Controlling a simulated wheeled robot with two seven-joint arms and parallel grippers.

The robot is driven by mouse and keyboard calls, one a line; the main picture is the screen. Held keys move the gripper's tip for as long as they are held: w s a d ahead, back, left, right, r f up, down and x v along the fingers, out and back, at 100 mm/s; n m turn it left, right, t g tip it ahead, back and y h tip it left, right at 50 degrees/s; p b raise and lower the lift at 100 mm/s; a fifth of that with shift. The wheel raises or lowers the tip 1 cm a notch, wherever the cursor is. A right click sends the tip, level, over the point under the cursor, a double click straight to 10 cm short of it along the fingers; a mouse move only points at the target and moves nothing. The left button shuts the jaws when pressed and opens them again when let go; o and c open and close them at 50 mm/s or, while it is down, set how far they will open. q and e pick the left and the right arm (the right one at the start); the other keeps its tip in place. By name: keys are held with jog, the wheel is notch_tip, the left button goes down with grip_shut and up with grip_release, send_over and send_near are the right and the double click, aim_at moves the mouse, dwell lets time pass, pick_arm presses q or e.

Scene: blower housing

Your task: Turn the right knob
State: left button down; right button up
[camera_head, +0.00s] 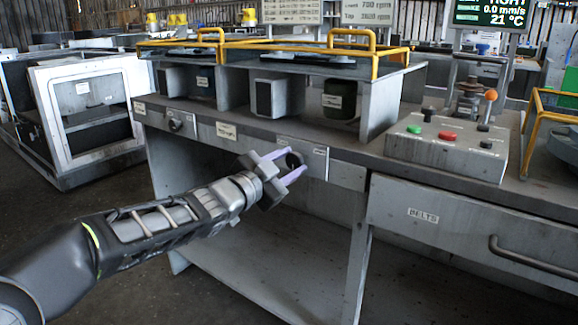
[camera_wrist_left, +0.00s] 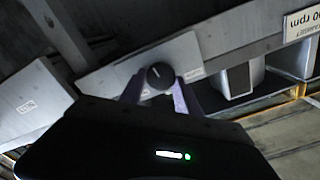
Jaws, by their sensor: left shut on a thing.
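The right knob (camera_head: 293,160) is a dark round knob on a light plate on the front of the workbench, partly hidden by my gripper. In the left wrist view the knob (camera_wrist_left: 159,75) shows its dark round face with a pale mark, between the fingertips. My left gripper (camera_head: 294,169) has purple-grey fingers and is shut on the right knob, one finger on each side. It also shows in the left wrist view (camera_wrist_left: 160,88). My right gripper is not in view.
A left knob (camera_head: 175,125) sits farther left on the bench front. A control box (camera_head: 447,145) with coloured buttons stands on the bench top at right. Below it is a drawer (camera_head: 470,226) labelled BELTS with a dark handle. Yellow rails (camera_head: 300,46) edge the upper shelf.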

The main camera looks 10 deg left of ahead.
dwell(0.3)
pick_arm(q)
jog(key=c, duration=0.9)
grip_release()
jog(key=shift+s+a+r, duration=0.1)
jog(key=shift+s+a, duration=0.05)
jog(key=shift+s, duration=0.15)
jog(key=p+v, duration=0.2)
jog(key=v, duration=0.5)
jog(key=shift+s, duration=0.1)
